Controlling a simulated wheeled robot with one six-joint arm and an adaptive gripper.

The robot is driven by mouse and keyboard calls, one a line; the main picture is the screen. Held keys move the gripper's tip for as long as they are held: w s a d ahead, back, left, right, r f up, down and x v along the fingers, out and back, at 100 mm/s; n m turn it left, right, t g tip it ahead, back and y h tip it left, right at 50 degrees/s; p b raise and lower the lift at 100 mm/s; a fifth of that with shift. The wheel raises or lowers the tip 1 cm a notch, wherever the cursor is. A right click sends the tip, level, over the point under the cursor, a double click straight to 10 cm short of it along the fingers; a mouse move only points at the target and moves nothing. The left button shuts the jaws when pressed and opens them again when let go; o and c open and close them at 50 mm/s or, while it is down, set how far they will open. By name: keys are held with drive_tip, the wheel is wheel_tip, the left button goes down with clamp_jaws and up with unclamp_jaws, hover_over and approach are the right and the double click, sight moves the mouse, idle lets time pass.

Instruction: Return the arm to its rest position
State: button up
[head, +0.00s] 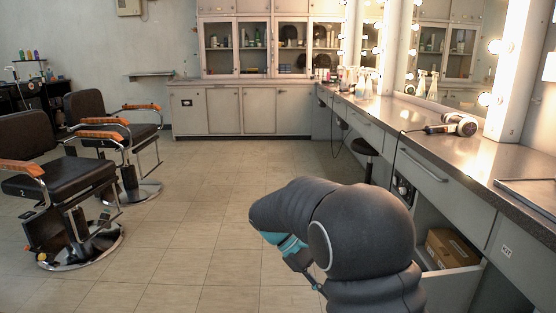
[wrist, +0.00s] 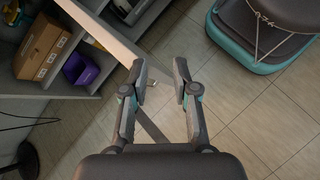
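My arm, dark grey with teal parts, shows at the lower middle of the head view; the gripper's fingers are hidden there. In the wrist view my gripper (wrist: 159,85) points down toward the tiled floor (wrist: 245,130). Its two fingers are apart with nothing between the tips.
An open drawer (head: 452,280) at the right holds a cardboard box (head: 452,249), which also shows in the wrist view (wrist: 42,52) near a purple item (wrist: 80,69). A hair dryer (head: 459,124) lies on the counter (head: 400,112). Barber chairs (head: 60,185) stand left. The middle floor is clear.

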drive_tip(key=s+d+r+m+t+y+p, duration=0.1)
drive_tip(key=s+r+m+t+y, duration=0.3)
drive_tip(key=s, duration=0.6)
drive_tip(key=s+d+r+m+t+y+p, duration=0.1)
drive_tip(key=s+d+r+m+t+y, duration=0.2)
drive_tip(key=s+r+t, duration=0.3)
drive_tip(key=s+m+y, duration=0.1)
drive_tip(key=s, duration=0.4)
drive_tip(key=shift+s+d+y+p, duration=0.15)
drive_tip(key=shift+s+y+p, duration=0.15)
drive_tip(key=shift+y+p, duration=0.1)
